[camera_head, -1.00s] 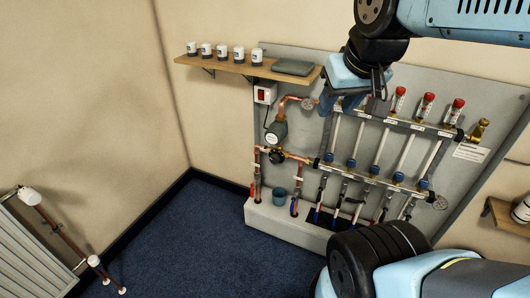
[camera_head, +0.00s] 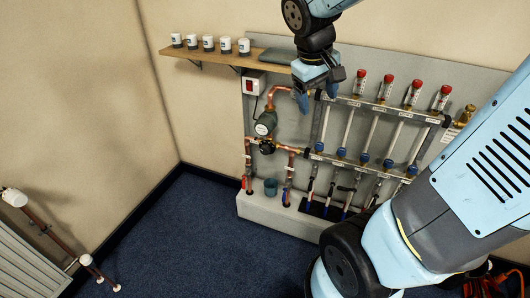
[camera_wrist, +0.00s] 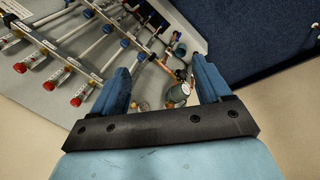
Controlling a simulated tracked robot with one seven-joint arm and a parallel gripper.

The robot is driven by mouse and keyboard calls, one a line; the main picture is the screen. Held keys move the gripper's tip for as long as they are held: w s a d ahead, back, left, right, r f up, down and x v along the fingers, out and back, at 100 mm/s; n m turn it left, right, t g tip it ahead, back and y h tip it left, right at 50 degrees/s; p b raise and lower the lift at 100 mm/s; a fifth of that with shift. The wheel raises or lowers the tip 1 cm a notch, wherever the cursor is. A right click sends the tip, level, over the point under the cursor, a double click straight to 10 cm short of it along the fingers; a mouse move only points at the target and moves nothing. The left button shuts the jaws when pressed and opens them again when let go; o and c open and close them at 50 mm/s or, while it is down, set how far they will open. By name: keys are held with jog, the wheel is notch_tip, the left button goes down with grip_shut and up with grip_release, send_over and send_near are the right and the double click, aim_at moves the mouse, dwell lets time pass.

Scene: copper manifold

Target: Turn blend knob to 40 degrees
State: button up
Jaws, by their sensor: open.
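The blend knob seems to be the small black knob (camera_head: 266,147) on the copper mixing valve, just below the grey-green pump (camera_head: 265,123) on the panel. In the head view my gripper (camera_head: 317,97) points down, open and empty, above and to the right of the knob, in front of the manifold's upper left end. It is apart from the knob. In the wrist view the open fingers (camera_wrist: 160,72) frame the pump (camera_wrist: 178,94) and nearby copper pipe. The knob is too small there to make out its angle.
The manifold rail (camera_head: 380,106) with several red-capped flow meters lies right of the knob. A wooden shelf (camera_head: 225,57) with white cups and a grey folded item juts out above. A teal cup (camera_head: 270,187) stands below on the ledge. Blue floor (camera_head: 180,240) is clear.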

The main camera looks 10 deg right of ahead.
jog(key=w+a+f+n+h, duration=0.3)
jog(key=w+f+n+h, duration=0.7)
jog(key=w+f, duration=1.05)
jog(key=n+t+y, duration=0.2)
jog(key=n+t, duration=1.1)
jog(key=n, duration=0.5)
send_near(264, 151)
jog(key=x, duration=0.9)
jog(key=shift+w+d+f, duration=0.1)
jog(key=shift+w+d, duration=0.1)
